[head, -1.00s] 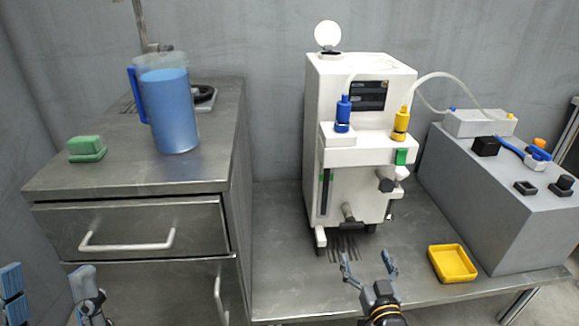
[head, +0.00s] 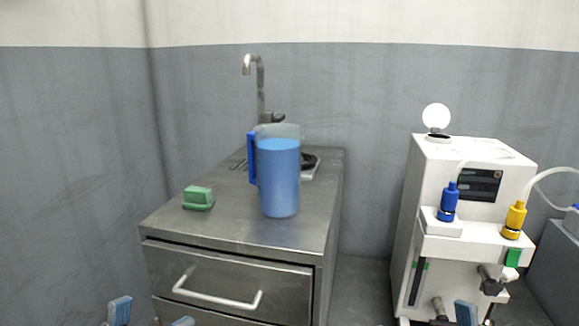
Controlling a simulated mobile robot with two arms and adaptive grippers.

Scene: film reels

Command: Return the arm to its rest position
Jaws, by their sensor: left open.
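My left gripper (head: 151,316) shows only as two blue-grey fingertips at the bottom edge of the head view, low in front of the steel cabinet. The fingertips stand apart with nothing seen between them; the rest of the arm is out of view. One blue-grey fingertip of my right gripper (head: 466,313) shows at the bottom edge, in front of the lower part of the white machine (head: 408,225). The rest of that gripper is cut off, so its opening is not visible.
A blue-filled jug (head: 279,180) and a green sponge-like block (head: 198,198) stand on the steel cabinet (head: 235,232), with a tap (head: 260,85) behind. The cabinet's drawer handle (head: 215,295) faces the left gripper. The machine carries blue (head: 449,203) and yellow (head: 516,218) bottles.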

